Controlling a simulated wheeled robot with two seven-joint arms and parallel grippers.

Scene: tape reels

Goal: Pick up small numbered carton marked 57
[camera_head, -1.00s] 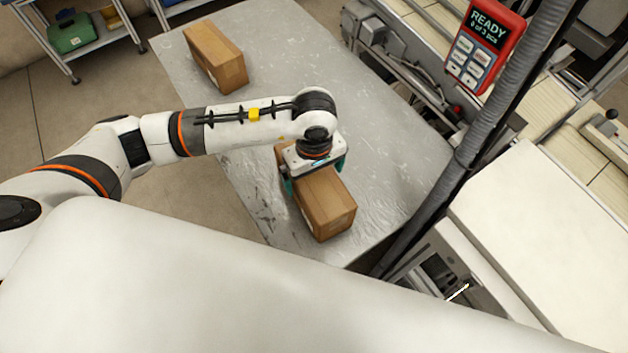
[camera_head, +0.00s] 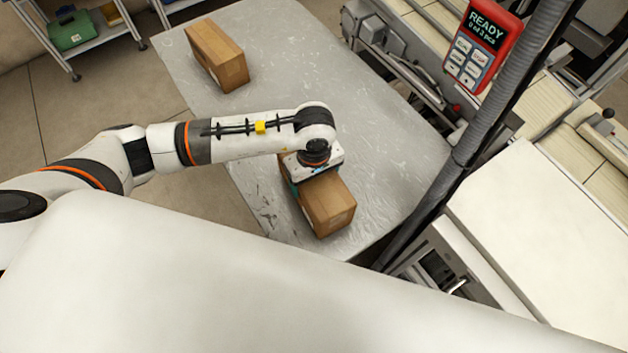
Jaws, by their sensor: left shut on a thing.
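A brown carton (camera_head: 328,207) is on or just above the near part of the grey metal table (camera_head: 300,60); I cannot tell whether it touches the top. My left gripper (camera_head: 312,174) is over the carton from above, shut on it across its width. The gripper and wrist hide the carton's far end. A second brown carton (camera_head: 217,56) lies at the table's far left, apart from the gripper. No number is readable on either carton. My right gripper is out of view.
A red handheld panel (camera_head: 483,42) reading "READY" hangs at the upper right beside a dark post (camera_head: 455,165). A white-topped machine (camera_head: 545,230) stands at right. A shelf rack with a green box (camera_head: 73,32) is at upper left. The table's middle is clear.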

